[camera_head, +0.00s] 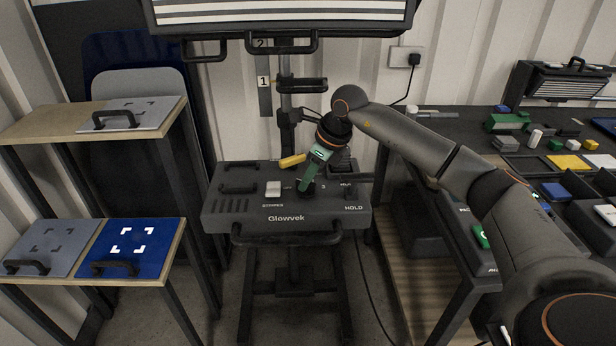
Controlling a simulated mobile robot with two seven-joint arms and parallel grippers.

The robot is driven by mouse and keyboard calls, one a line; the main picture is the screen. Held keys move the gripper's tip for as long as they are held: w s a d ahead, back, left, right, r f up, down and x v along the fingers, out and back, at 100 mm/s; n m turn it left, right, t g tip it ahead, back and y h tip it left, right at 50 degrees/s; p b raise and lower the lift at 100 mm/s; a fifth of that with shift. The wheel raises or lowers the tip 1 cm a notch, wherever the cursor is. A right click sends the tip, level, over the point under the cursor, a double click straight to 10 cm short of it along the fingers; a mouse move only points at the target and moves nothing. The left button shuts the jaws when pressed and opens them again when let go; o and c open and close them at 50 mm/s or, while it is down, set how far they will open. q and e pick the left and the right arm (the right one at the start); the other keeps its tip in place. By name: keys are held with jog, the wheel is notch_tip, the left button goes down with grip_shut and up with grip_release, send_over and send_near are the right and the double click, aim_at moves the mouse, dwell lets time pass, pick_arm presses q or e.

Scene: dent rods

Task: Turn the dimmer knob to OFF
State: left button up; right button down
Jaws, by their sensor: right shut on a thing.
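The dimmer knob (307,191) is a small dark knob on the top of the grey Glowvek control box (286,230), with small markings around it that are too small to read well. My right gripper (306,187) reaches down onto it from above, with its arm coming in from the right. Its fingers are shut on the knob and hide most of it, so I cannot tell which marking the knob points to. My left gripper is not in view.
The box also has a white switch (273,188) labelled STRIPES, a yellow handle (292,160) behind and a front bar (287,238). A striped light panel (280,14) hangs above. Shelves with grey and blue plates (130,250) stand left; a cluttered dark bench (470,125) stands right.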

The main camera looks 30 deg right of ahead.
jog(key=shift+n+y, duration=0.3)
jog(key=shift+n, duration=0.4)
jog(key=c, duration=0.8)
grip_release()
jog(key=v, duration=1.2)
jog(key=shift+w+d+r, duration=0.1)
jog(key=shift+r, duration=0.25)
